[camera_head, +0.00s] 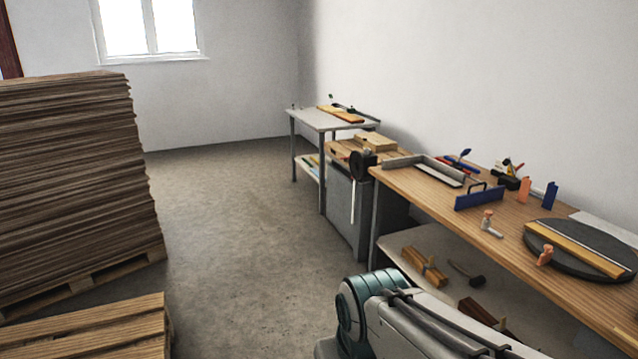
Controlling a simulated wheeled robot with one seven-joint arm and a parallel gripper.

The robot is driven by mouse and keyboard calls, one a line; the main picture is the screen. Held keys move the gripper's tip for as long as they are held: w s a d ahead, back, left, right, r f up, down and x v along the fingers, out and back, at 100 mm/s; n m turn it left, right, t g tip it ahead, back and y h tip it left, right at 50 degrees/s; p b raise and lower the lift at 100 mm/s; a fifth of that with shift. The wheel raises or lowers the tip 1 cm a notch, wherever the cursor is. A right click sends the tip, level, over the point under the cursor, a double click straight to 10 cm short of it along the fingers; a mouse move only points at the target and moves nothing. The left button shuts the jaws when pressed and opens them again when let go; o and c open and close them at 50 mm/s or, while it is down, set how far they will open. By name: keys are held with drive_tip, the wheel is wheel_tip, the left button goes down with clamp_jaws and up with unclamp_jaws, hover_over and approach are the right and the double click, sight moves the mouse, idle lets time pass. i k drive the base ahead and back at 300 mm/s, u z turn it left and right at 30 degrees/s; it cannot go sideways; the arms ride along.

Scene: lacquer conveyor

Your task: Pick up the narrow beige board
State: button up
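A narrow beige board (580,250) lies flat on a dark round disc (553,262) on the long wooden workbench at the right. A thin pale strip runs along the board's far side. Part of my arm shows at the bottom right, in front of the workbench, but my gripper is out of view. I cannot tell whether it holds anything.
The workbench (415,188) also bears a blue tool (479,197), small clamps (545,256) and upright orange and blue pieces. A lower shelf (405,236) holds wood and a mallet. Stacked boards (70,180) stand at left. The floor between is clear.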

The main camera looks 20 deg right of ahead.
sight(597, 262)
drive_tip(key=z, duration=0.15)
drive_tip(key=i, duration=1.6)
drive_tip(key=z, duration=1)
drive_tip(key=i, duration=1.15)
drive_tip(key=z, duration=1.8)
drive_tip(key=i, duration=0.85)
drive_tip(key=z, duration=0.55)
